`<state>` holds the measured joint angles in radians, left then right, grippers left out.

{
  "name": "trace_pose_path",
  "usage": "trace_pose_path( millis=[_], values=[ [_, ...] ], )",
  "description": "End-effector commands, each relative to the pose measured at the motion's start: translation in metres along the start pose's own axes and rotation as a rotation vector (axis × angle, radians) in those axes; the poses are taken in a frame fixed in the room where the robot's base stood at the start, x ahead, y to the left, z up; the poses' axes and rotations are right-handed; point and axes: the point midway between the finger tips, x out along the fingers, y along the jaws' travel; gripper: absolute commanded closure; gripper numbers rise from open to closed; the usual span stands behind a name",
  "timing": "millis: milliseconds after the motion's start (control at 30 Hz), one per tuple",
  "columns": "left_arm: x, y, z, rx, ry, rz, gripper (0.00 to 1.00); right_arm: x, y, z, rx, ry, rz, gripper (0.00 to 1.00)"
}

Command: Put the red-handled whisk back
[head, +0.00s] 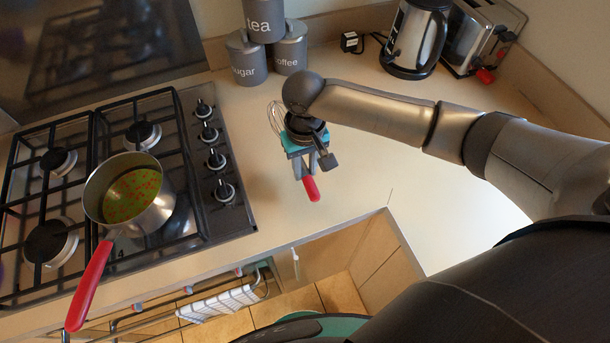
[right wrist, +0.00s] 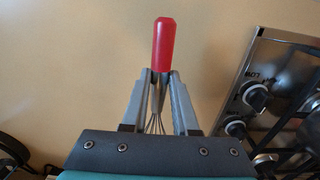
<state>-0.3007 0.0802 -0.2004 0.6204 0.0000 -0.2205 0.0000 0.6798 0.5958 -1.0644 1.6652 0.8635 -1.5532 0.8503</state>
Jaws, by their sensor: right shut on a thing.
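The whisk has a red handle (head: 311,189) that sticks out past my right gripper (head: 308,168) toward the counter's front edge. Its wire loops (head: 277,118) show on the other side of the gripper, toward the canisters. In the right wrist view the fingers of my right gripper (right wrist: 162,82) are shut on the whisk, just below the red handle (right wrist: 164,45). The wires (right wrist: 156,122) run back between the fingers. I cannot tell whether the whisk touches the counter. My left gripper is not in view.
A pot (head: 150,215) of green soup with a red handle stands on the hob (head: 60,190) to the left. Grey canisters (head: 247,58), a kettle (head: 412,40) and a toaster (head: 482,38) stand at the back. The counter (head: 370,175) around the gripper is clear.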

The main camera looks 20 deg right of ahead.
Motion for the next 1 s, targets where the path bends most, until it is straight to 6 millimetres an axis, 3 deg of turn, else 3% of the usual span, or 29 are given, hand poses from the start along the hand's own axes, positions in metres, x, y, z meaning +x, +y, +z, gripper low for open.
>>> trace_pose_path(
  millis=[200,600,633,867,1000],
  values=[
    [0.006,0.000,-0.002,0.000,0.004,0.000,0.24,0.032,0.000,0.001,-0.001,-0.001,0.001,1.00],
    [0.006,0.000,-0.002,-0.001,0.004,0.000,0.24,0.037,0.000,0.001,0.000,-0.001,0.000,1.00],
    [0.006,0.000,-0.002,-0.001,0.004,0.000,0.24,0.036,0.000,0.001,0.000,-0.001,0.000,0.69],
    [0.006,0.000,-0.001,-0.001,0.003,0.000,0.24,0.036,0.000,0.000,0.000,-0.001,0.001,0.43],
    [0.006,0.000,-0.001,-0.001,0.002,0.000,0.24,0.036,0.000,0.000,0.000,-0.001,0.001,0.43]
  ],
)
